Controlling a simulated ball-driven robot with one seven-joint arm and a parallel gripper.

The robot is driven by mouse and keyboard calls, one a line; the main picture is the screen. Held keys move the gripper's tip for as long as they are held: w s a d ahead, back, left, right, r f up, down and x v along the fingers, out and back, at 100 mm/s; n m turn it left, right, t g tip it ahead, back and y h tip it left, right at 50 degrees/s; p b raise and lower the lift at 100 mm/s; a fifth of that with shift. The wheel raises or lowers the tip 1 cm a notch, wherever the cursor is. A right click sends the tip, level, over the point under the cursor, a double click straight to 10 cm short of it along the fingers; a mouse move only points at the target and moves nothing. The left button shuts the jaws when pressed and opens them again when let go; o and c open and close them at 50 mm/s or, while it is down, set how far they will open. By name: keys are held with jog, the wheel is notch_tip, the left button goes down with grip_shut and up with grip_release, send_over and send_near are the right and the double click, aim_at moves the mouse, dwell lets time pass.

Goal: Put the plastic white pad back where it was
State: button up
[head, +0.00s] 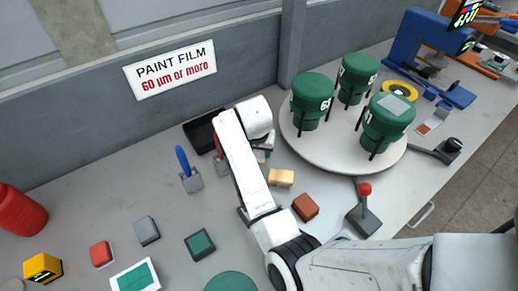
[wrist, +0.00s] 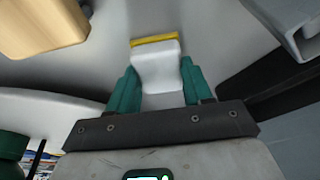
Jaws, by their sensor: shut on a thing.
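The white pad (wrist: 157,66) is a small pale block with a yellow strip along its far edge in the wrist view. It sits between the two teal fingers of my gripper (wrist: 160,76), which is shut on it. The grey table surface shows beyond the pad; I cannot tell whether the pad touches it. In the head view my white arm hides the gripper and most of what is around it, between the black tray (head: 199,134) and the round turntable (head: 285,126).
A tan block (head: 281,177) lies right of my arm, with a brown block (head: 305,207) and a red-knobbed lever (head: 365,207) nearby. Green canisters (head: 312,99) stand on the turntable.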

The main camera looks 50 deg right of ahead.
jog(key=shift+f, duration=0.15)
jog(key=o, duration=1.1)
jog(key=b+v, duration=0.1)
jog(key=v, duration=1.1)
jog(key=shift+s, duration=0.1)
